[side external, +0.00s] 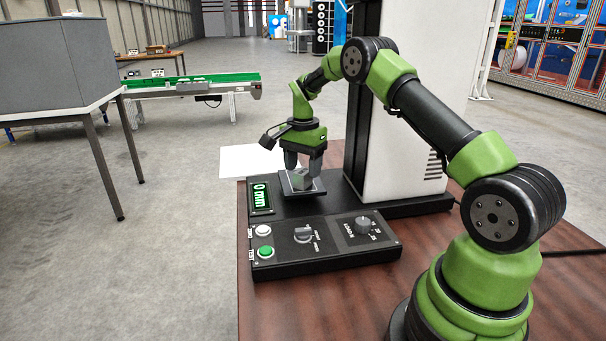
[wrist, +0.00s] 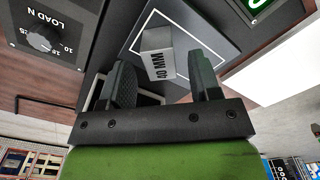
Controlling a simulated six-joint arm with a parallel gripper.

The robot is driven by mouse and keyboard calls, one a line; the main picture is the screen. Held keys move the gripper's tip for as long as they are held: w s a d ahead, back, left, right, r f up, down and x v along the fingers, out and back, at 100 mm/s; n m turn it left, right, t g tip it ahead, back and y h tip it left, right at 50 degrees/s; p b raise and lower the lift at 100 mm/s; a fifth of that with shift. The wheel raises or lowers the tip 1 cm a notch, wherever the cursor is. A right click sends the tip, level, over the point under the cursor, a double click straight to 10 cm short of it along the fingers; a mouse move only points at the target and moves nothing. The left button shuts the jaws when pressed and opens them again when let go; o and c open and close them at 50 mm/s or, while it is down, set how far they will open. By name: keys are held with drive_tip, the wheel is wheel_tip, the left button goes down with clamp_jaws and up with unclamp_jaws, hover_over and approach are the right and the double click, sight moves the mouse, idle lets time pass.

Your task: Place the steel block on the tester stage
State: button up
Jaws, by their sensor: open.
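The steel block (side external: 302,180) is a small grey cube at the tester stage (side external: 290,189), a grey square plate on the black tester base. In the wrist view the block (wrist: 159,66) has "40 MM" lettering and appears over the stage (wrist: 216,38), a little beyond the fingertips. My gripper (side external: 304,162) is above the stage, pointing down, with its fingers apart on either side of the block. In the wrist view my gripper (wrist: 166,77) shows a gap between the fingers and the block. The contact between block and stage is partly hidden.
The display (side external: 261,196) reads 0 mm. The control panel (side external: 324,243) in front has a white button (side external: 264,230), a green button (side external: 265,252) and knobs. A tall white column (side external: 405,130) stands right behind the stage. A white sheet (side external: 252,161) lies to the left.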

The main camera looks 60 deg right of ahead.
sight(303, 171)
wheel_tip(303, 171, up, 5)
